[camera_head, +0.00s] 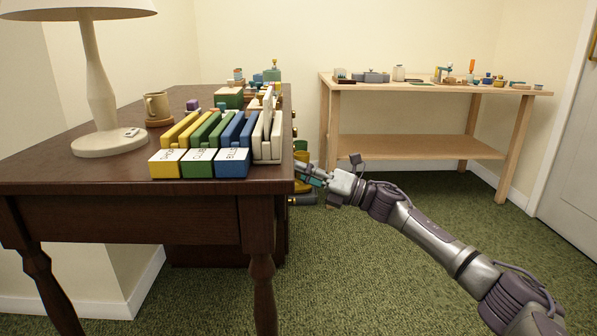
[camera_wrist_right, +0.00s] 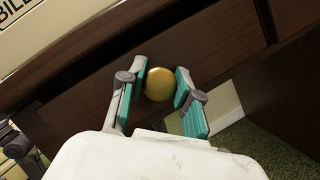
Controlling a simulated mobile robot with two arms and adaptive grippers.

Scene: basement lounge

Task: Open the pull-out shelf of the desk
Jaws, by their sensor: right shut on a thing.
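The dark brown wooden desk (camera_head: 70,178) stands at the left in the head view. In the right wrist view, a round brass knob (camera_wrist_right: 159,84) sits on a dark wood front panel (camera_wrist_right: 95,90) of the desk. My right gripper (camera_wrist_right: 161,88) has its two teal-padded fingers on either side of this knob and is shut on it. In the head view, my right gripper (camera_head: 314,176) is at the desk's right side, just below top height; the knob and that side's front are mostly hidden there. My left gripper is not in view.
A lamp (camera_head: 100,105), a mug (camera_head: 157,107) and yellow, green and blue labelled boxes (camera_head: 232,163) stand on the desktop; white files (camera_head: 268,135) stand near its right edge. A light wooden workbench (camera_head: 410,147) with small items stands behind. The green carpet (camera_head: 390,270) is clear at right.

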